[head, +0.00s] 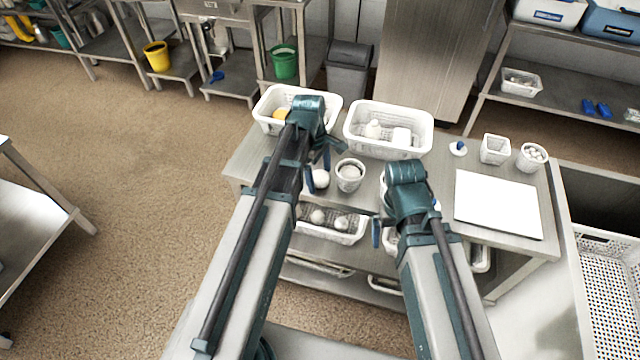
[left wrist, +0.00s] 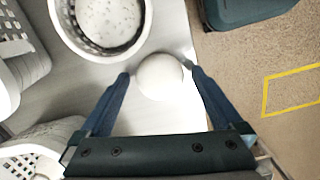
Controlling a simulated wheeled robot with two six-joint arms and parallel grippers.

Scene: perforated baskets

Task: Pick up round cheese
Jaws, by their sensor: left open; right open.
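The round cheese appears to be the smooth white ball (head: 320,179) on the steel table, just left of a white perforated cup (head: 350,175). My left gripper (head: 322,158) is over it and open. In the left wrist view the white ball (left wrist: 160,78) sits between the tips of the spread blue fingers of my left gripper (left wrist: 158,73), with narrow gaps visible. My right gripper (head: 392,222) is open and empty near the table's front edge; its arm hides part of a basket behind it.
The cup (left wrist: 105,22) stands close beside the ball. White baskets (head: 388,140) (head: 270,97) stand at the back of the table. A white board (head: 497,204) lies at right, with small containers (head: 495,149) behind it. A basket of round items (head: 345,238) is at the front.

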